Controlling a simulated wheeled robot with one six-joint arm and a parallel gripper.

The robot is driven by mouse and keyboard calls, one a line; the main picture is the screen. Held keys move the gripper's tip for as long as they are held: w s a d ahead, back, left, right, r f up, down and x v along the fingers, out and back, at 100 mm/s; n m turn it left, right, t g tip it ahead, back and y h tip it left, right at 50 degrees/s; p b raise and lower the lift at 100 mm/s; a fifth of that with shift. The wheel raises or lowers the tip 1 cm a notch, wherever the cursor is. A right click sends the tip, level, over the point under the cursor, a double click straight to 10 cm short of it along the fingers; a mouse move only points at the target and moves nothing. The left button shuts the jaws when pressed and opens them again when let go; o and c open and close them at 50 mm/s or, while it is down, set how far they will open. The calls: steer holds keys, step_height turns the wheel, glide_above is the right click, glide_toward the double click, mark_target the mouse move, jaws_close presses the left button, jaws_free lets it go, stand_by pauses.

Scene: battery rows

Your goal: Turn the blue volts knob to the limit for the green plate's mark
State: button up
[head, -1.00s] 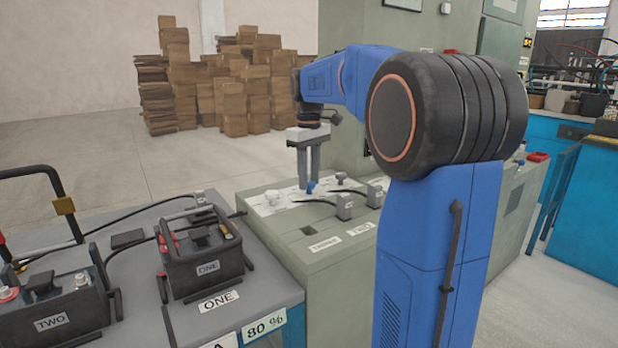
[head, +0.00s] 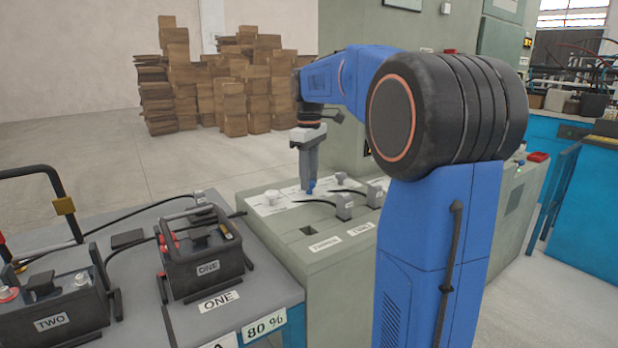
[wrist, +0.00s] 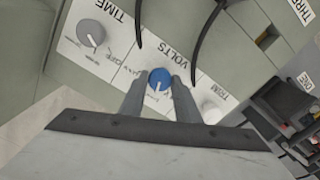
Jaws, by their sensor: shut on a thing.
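The blue volts knob (wrist: 159,79) sits on a white label panel marked VOLTS in the wrist view, with a white pointer line on it. In the head view a bit of the blue knob (head: 311,186) shows at the fingertips. My gripper (wrist: 158,88) is shut on the knob, one finger on each side; it also shows in the head view (head: 308,185), pointing down at the panel. The scale marks around the knob are too small to read. I cannot pick out the green plate's mark; a pale green plate reading 80 % (head: 265,326) hangs on the bench front.
A grey time knob (wrist: 91,33) and a whitish trim knob (wrist: 211,112) flank the volts knob. Black cables run close by across the console (head: 290,245). Battery ONE (head: 203,262) and battery TWO (head: 62,312) stand on the grey bench at left.

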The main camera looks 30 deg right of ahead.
steer(key=o, duration=1)
steer(key=shift+o, duration=0.2)
step_height(320, 180, up, 18)
steer(key=shift+f, duration=0.25)
